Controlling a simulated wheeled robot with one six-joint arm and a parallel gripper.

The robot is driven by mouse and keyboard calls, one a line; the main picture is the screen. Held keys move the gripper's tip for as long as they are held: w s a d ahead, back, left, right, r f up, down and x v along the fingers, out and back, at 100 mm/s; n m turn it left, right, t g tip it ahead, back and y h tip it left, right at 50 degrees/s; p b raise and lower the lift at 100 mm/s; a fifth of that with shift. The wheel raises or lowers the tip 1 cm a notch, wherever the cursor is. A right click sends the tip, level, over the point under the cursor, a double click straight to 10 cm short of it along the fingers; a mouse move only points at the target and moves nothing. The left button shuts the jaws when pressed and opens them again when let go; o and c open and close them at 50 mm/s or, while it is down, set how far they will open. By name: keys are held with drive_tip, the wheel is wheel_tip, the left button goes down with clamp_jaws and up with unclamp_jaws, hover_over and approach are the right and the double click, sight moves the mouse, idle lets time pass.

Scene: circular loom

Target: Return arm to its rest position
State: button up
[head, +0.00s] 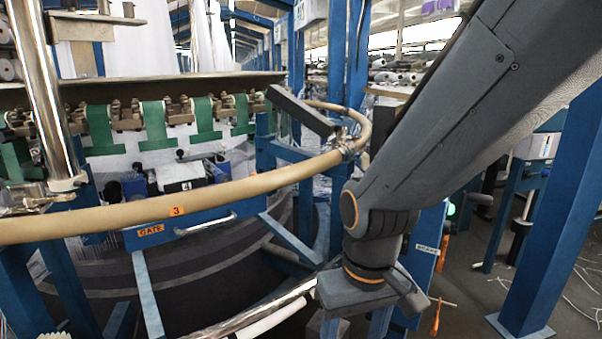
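My arm reaches in from the upper right of the head view and bends down at a dark grey wrist joint with orange rings. My gripper (368,293) is at the arm's lower end, in front of the loom and just right of the low silver rail. Its fingers cannot be made out, so I cannot tell if it is open or shut. I see nothing clearly held in it. The circular loom (165,115) fills the left and middle, with green straps along its rim.
A tan curved guard rail (240,190) marked 3 crosses in front of the loom and passes close to my wrist. A blue gate (195,225) is below it. A silver post (45,95) stands at left. A blue column (555,215) stands at right. Grey floor shows between column and arm.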

drive_tip(key=s+d+r+m+p, duration=0.2)
drive_tip(key=d+r+m+p, duration=0.1)
drive_tip(key=d+r+p, duration=0.8)
wheel_tip(320, 180, up, 2)
drive_tip(key=p, duration=0.3)
drive_tip(key=shift+s+r+h, duration=0.15)
drive_tip(key=shift+h, duration=0.15)
